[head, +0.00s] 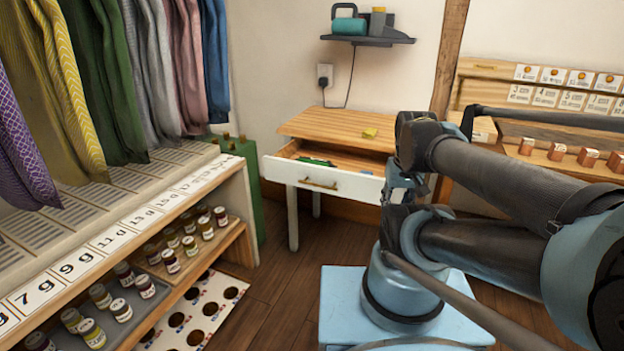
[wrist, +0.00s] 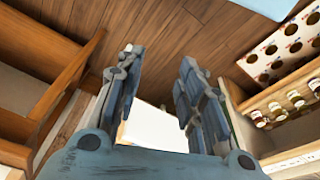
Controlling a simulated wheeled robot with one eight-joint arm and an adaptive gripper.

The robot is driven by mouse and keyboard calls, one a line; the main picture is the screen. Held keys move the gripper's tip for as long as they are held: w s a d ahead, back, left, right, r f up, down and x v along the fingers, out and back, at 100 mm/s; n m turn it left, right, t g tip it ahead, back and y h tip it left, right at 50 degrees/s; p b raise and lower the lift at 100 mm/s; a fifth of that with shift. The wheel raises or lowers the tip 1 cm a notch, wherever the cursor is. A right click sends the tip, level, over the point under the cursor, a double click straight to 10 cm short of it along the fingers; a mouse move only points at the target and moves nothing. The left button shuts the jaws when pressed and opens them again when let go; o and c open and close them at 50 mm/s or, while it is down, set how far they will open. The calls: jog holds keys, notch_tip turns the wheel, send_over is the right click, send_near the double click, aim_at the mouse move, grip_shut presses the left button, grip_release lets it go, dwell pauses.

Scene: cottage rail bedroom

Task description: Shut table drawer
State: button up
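The wooden table (head: 345,124) stands against the back wall in the head view. Its drawer (head: 336,188) is pulled out, with a white front and a brass handle (head: 318,184). A green item (head: 316,161) lies inside the drawer. My arm covers the drawer's right end in the head view, and my gripper is hard to make out there. In the wrist view my gripper (wrist: 158,70) is open, its two fingers well apart with nothing held. A pale surface (wrist: 155,128) shows between the fingers; I cannot tell whether it is the drawer front.
A shelf unit (head: 150,215) with several jars and hanging cloths stands at left. A wooden rack (head: 540,135) with cards is at right. The floor (head: 285,275) before the drawer is clear.

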aim_at(278, 169)
jog(key=shift+w+a+r+n, duration=0.25)
jog(key=shift+w+r+n, duration=0.2)
jog(key=shift+w+n, duration=0.2)
jog(key=shift+w+a+r+n, duration=0.2)
jog(key=shift+w+r+n, duration=0.25)
jog(key=shift+w+n, duration=0.15)
grip_shut()
jog(key=w+a+r+n+h, duration=0.1)
jog(key=w+a+r+n, duration=0.2)
jog(key=w+a+n, duration=0.4)
jog(key=w+a+r+n, duration=0.3)
jog(key=w+a+n, duration=0.3)
jog(key=w+n, duration=0.15)
jog(key=w+a+f+n+t, duration=0.1)
jog(key=w+a+f+n, duration=0.1)
jog(key=a+n, duration=0.8)
jog(key=w+a+f+n+t, duration=0.15)
jog(key=a+n, duration=0.25)
jog(key=a, duration=1.2)
jog(key=shift+g+h, duration=0.25)
jog(key=shift+h, duration=0.05)
jog(key=shift+w+d+f, duration=0.5)
jog(key=shift+w+f, duration=0.8)
jog(key=shift+f, duration=0.25)
jog(key=shift+w+d+f, duration=0.45)
jog(key=shift+w+f, duration=0.85)
jog(key=shift+f, duration=0.25)
jog(key=shift+w+d+f, duration=0.5)
jog(key=shift+w+f, duration=0.8)
jog(key=shift+f, duration=0.25)
